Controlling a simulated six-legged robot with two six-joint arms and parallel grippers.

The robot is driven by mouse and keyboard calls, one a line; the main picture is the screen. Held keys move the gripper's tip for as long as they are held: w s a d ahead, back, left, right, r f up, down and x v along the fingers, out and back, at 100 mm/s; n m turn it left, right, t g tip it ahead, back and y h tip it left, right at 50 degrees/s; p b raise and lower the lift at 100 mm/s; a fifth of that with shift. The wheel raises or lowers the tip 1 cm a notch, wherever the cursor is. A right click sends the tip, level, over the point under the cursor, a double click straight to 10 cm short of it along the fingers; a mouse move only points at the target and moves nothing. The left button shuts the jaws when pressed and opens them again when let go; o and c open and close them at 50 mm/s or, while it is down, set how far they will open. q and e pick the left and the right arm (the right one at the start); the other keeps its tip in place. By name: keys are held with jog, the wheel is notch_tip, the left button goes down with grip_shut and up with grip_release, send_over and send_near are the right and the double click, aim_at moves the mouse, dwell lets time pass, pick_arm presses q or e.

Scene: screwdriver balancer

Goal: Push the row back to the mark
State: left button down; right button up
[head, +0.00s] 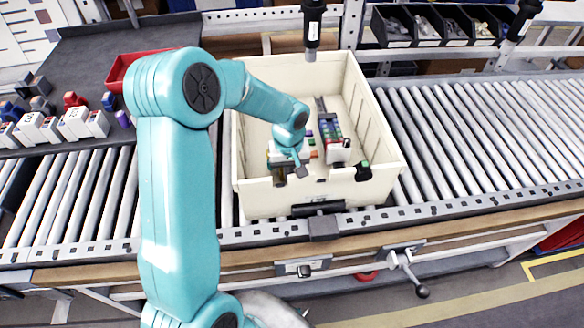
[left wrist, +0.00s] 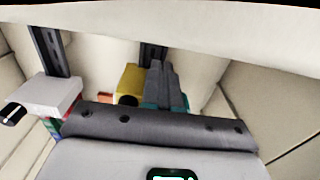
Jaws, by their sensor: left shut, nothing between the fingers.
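A cream crate (head: 385,135) stands on the roller conveyor and holds two dark rails with blocks. The right-hand row (head: 330,128) has small coloured blocks with a white block (head: 338,151) at its near end. The other row is partly hidden by my left arm; white, orange and green bits show around it. My left gripper (head: 300,171) is inside the crate, pointing down, shut and empty. In the left wrist view its fingers (left wrist: 165,88) are together beside a yellow block (left wrist: 131,82); I cannot tell whether they touch. A white block (left wrist: 48,95) sits on the rail at left. I cannot make out a mark.
The crate walls stand close around my gripper. A red tray (head: 125,68) and several white, red and blue items lie left of the crate. Black bins (head: 440,25) stand at the back right. A dark tool (head: 312,25) hangs over the crate's back wall. The right-hand rollers are clear.

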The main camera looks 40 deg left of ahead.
pick_arm(q)
jog(key=shift+w+a, duration=0.1)
jog(key=shift+w+a+r+p, duration=0.25)
jog(key=shift+w+a+p, duration=0.1)
jog(key=shift+w+a, duration=0.65)
jog(key=shift+a, duration=0.25)
jog(key=shift+f, duration=0.15)
jog(key=shift+w+a+b, duration=0.3)
jog(key=shift+w+a, duration=0.15)
jog(key=shift+a, duration=0.1)
dwell(2.1)
jog(key=shift+w+a, duration=0.1)
jog(key=shift+a, duration=0.05)
dwell(1.3)
jog(key=shift+s+d+f+b, duration=0.1)
jog(key=shift+s+d+b, duration=0.25)
jog(key=shift+b, duration=0.25)
dwell(0.5)
